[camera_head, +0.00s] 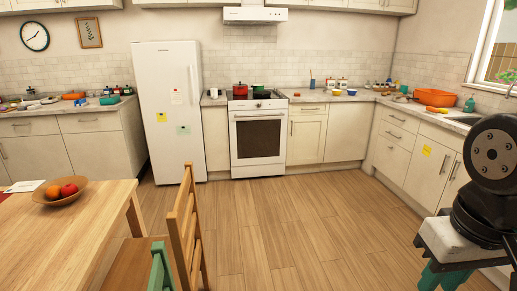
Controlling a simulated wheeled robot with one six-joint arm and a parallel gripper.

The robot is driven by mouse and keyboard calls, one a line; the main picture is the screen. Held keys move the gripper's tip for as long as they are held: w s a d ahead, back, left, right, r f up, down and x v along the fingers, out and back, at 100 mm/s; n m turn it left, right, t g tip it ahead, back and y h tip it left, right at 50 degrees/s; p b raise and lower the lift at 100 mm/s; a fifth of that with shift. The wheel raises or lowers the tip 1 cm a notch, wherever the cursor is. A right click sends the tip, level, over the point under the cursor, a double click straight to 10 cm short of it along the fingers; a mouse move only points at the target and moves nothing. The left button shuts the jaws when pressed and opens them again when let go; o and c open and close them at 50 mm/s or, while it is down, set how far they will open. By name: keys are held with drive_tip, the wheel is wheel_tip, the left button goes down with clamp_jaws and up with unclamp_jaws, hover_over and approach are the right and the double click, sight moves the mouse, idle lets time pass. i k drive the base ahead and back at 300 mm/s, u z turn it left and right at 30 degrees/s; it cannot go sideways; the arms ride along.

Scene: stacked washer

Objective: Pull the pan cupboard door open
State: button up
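No cupboard is labelled legibly as the pan cupboard, so I cannot tell which door it is. Right of the oven, a cream cupboard door (307,140) with a vertical handle at its left edge is shut. Left of the oven, a narrow cream front (216,138) is shut. On the right run, a cupboard door (426,168) with a yellow note is shut. Part of my arm fills the right edge and hides some of the right-hand cupboards. My gripper is not in view.
A white oven (258,140) and white fridge (169,110) stand at the back wall. A wooden table (65,235) with a fruit bowl and a wooden chair (186,225) take up the left front. The wooden floor (310,225) in the middle is clear.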

sight(306, 134)
drive_tip(key=u, duration=0.1)
drive_tip(key=i, duration=3.8)
drive_tip(key=z, duration=0.3)
drive_tip(key=i, duration=1.2)
drive_tip(key=z, duration=0.15)
